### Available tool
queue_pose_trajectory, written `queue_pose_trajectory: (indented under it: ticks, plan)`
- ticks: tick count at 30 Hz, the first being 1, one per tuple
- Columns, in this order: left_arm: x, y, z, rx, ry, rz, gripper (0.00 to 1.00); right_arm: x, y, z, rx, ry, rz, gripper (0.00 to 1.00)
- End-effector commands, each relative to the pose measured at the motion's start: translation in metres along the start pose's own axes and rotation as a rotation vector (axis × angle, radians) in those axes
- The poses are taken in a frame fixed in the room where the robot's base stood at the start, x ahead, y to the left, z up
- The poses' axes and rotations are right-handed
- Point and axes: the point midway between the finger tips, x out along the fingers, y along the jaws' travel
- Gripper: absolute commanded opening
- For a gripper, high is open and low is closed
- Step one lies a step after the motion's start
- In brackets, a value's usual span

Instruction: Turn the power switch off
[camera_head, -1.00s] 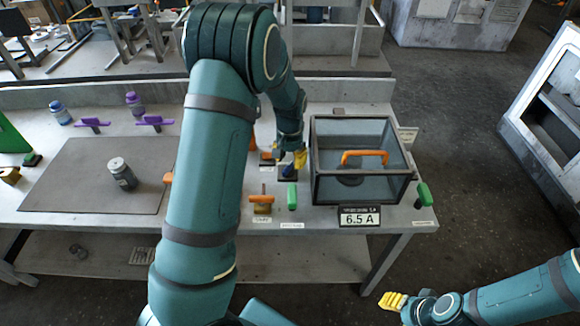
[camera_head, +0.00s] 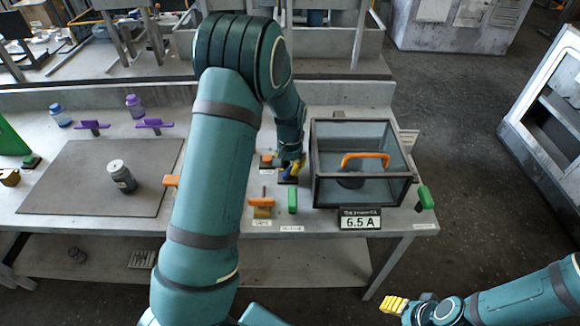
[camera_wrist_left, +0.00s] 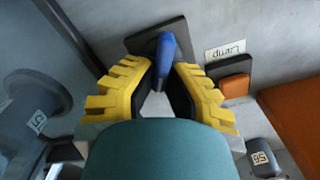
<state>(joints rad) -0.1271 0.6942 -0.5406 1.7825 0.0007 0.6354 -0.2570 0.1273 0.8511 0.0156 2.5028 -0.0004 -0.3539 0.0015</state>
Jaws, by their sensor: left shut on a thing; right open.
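A blue switch lever (camera_wrist_left: 166,58) stands on a dark base plate (camera_wrist_left: 146,38) in the left wrist view, with its lower part between the yellow fingers. My left gripper (camera_wrist_left: 164,82) is shut on this lever; it also shows in the head view (camera_head: 294,168), where it largely covers the lever. A white label reading "Lamp" (camera_wrist_left: 225,50), upside down, lies beside the base. I cannot tell from the labels which control is the power switch. My right gripper (camera_head: 394,304) is open and empty, low at the right, away from the table.
An orange switch (camera_wrist_left: 234,86) is close by.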

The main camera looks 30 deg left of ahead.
Motion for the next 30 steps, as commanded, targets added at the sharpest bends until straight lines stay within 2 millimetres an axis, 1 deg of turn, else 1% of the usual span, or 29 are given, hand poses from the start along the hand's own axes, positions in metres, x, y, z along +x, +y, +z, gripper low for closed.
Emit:
queue_pose_trajectory:
  ticks: [5, 11, 25, 30]
  plan:
    - [0.000, -0.001, 0.001, -0.042, -0.001, 0.000, 0.00, -0.003, -0.001, 0.000, 0.000, -0.001, 0.000, 0.51]
    - [-0.001, -0.002, 0.001, -0.158, -0.003, 0.000, 0.00, -0.011, -0.004, 0.001, 0.001, -0.005, 0.000, 0.51]
    - [-0.001, -0.007, 0.003, -0.579, -0.004, -0.001, 0.00, -0.035, -0.013, 0.003, 0.003, -0.017, -0.001, 0.51]
    - [0.000, -0.008, 0.004, -0.713, -0.004, -0.002, 0.00, -0.042, -0.016, 0.000, 0.004, -0.010, 0.000, 0.51]
